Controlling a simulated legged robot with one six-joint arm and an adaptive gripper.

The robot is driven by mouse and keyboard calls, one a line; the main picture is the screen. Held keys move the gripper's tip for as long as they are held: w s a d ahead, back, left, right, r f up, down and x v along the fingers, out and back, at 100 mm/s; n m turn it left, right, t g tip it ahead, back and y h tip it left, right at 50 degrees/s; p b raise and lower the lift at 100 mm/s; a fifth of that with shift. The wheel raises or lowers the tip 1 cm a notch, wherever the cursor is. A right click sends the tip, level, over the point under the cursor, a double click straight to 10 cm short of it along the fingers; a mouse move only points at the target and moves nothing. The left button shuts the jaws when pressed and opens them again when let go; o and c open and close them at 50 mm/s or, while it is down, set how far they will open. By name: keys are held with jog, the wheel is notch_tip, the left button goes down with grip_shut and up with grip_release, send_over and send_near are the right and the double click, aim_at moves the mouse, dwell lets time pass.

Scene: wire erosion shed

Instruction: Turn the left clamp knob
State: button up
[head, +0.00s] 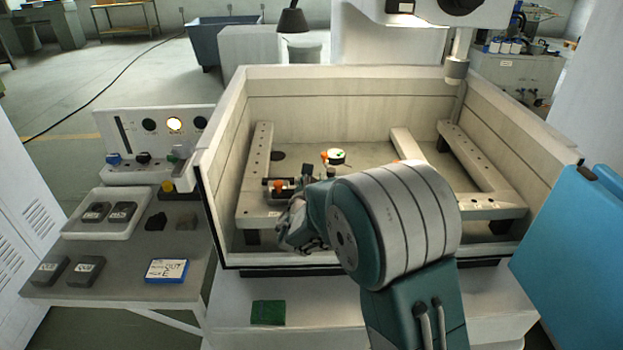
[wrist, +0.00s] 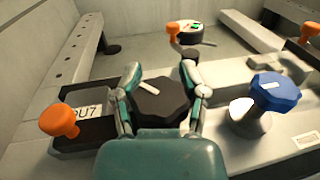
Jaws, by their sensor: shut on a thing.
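The left clamp knob is a black lobed knob (wrist: 160,100) with a white line on top, seen in the wrist view. In the head view my gripper (head: 294,226) is low over the left front of the machine basin, and my arm hides the black knob. A blue lobed knob (wrist: 275,91) with a white mark stands to its right, apart from my fingers.
An orange knob (wrist: 60,118) stands left of my gripper by a dark block marked with a label. A round black-and-white piece with an orange knob (wrist: 172,30) lies beyond. The basin's front wall (head: 290,258) is close under my arm. A blue panel (head: 570,250) stands at right.

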jog(key=shift+a, duration=0.1)
jog(key=o, duration=0.9)
jog(key=shift+a, duration=0.1)
jog(key=shift+s, duration=0.1)
jog(key=s+a, duration=0.2)
jog(key=s, duration=0.9)
jog(key=shift+s, duration=0.35)
jog(key=shift+a+f, duration=0.1)
